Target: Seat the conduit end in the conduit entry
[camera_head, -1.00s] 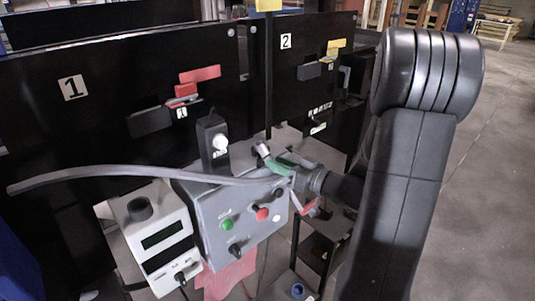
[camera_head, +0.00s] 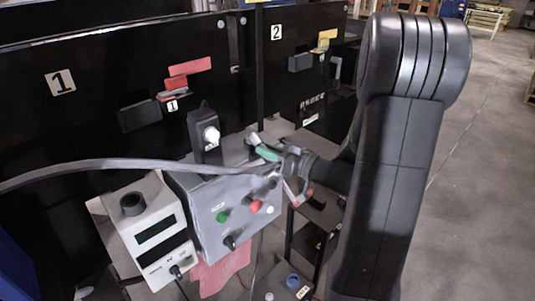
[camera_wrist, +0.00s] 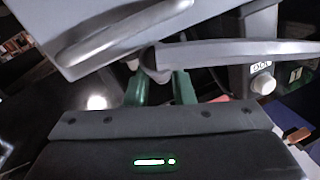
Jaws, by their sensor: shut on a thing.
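The conduit (camera_head: 130,165) is a long grey hose that runs from the left picture edge across the front of the grey control box (camera_head: 205,215) to my gripper (camera_head: 281,172). In the wrist view, the conduit (camera_wrist: 235,50) comes in from the right and its blunt end lies at my gripper (camera_wrist: 159,85), between the green fingers. My gripper is shut on the conduit near that end. In the wrist view, the box (camera_wrist: 130,25) is very close, up and left of the conduit end. I cannot make out the conduit entry clearly, nor whether the end touches the box.
A white meter (camera_head: 150,235) with a black knob stands left of the box. A black unit (camera_head: 205,135) with a white knob stands behind it. Black panels (camera_head: 90,60) marked 1 and 2 close off the back. Open floor (camera_head: 480,180) lies at right.

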